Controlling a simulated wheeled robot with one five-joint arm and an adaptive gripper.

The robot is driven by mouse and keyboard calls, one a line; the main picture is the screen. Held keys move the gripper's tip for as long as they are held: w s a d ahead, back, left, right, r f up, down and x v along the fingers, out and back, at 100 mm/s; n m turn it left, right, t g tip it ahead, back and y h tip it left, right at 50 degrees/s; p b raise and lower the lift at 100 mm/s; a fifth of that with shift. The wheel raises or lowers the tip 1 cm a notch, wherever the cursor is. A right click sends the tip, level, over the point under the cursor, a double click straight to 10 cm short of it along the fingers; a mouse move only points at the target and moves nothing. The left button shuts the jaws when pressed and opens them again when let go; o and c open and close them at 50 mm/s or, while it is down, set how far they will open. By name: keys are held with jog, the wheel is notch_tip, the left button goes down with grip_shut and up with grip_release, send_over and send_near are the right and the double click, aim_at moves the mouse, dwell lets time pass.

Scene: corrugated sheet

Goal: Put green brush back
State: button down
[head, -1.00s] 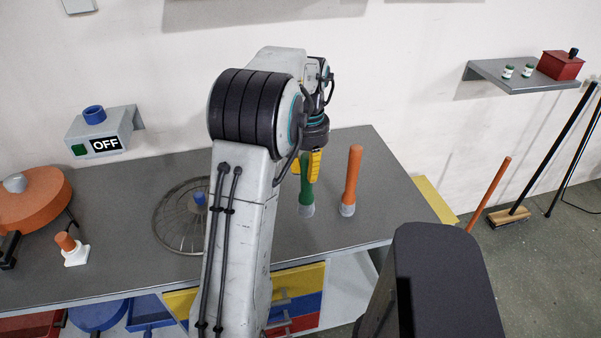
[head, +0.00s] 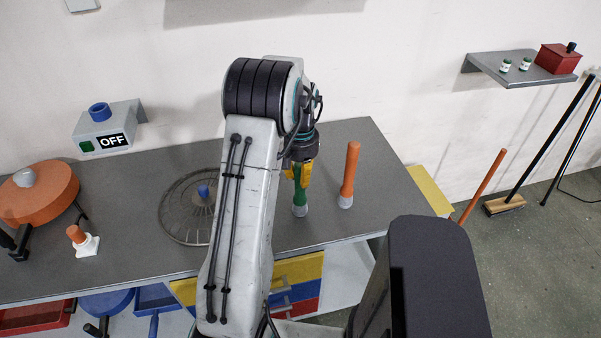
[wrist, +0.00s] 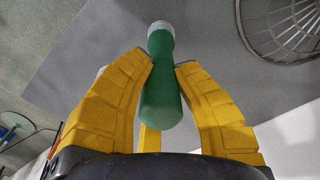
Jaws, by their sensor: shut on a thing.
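The green brush (head: 300,198) has a green handle and a pale grey bristle end. It is upright with its bristle end down, at the counter (head: 330,222) left of the orange brush; I cannot tell whether it touches the top. My gripper (head: 300,172) is shut on the upper part of its handle. In the wrist view the yellow fingers of my gripper (wrist: 163,68) close around the green brush (wrist: 162,90), with its bristle end pointing away. My arm hides part of the counter.
An orange brush (head: 349,175) stands upright close on the right. A round wire guard (head: 178,210) with a blue knob lies to the left, partly behind my arm. An orange round thing (head: 40,195) and a small orange-and-white piece (head: 82,240) are farther left. A wall shelf (head: 520,72) is at right.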

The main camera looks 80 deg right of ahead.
jog(key=shift+f, duration=0.15)
jog(key=c, duration=1.1)
grip_release()
